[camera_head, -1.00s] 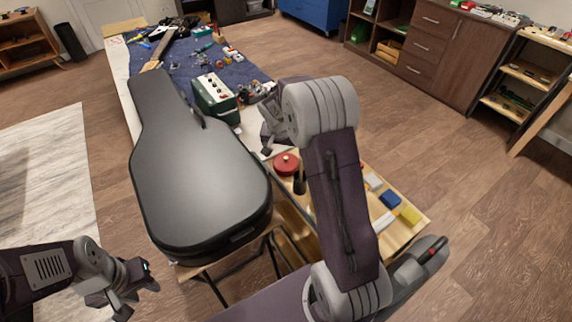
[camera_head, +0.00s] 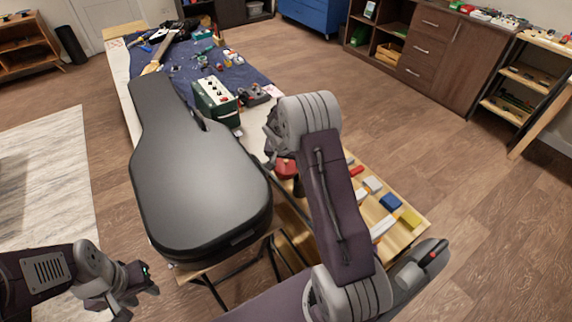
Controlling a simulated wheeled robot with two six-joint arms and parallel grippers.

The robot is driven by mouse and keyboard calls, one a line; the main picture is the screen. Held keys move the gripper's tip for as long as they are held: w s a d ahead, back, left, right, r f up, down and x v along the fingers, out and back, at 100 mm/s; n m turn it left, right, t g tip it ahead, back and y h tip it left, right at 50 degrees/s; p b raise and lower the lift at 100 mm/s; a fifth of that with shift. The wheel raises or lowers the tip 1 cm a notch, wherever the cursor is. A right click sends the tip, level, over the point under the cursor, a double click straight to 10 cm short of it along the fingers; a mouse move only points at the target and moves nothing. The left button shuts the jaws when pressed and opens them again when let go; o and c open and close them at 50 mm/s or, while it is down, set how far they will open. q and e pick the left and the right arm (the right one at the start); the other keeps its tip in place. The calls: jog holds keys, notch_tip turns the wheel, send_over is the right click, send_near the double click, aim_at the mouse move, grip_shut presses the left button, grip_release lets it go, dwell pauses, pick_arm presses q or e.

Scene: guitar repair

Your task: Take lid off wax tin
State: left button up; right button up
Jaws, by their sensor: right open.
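A round red tin (camera_head: 285,169), which looks like the wax tin, sits at the near left part of the wooden tray (camera_head: 403,238). My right arm partly hides it. Whether its lid is on or apart cannot be told. My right gripper (camera_head: 273,147) is open, just behind and above the tin in the picture. My wrist hides part of its fingers, and contact with the tin cannot be made out. My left gripper (camera_head: 137,295) is at the lower left, away from the tin and over the floor. Its jaw opening is unclear.
A black guitar case (camera_head: 195,185) lies on the long bench left of the tray. Behind it are a green box (camera_head: 215,101) and a blue mat (camera_head: 183,70) with tools. Blue (camera_head: 390,201) and yellow (camera_head: 410,218) blocks lie on the tray's right side.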

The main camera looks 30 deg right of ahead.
jog(key=shift+s, duration=0.15)
jog(key=c, duration=1)
jog(key=shift+a+f, duration=0.1)
grip_shut()
jog(key=shift+s, duration=0.1)
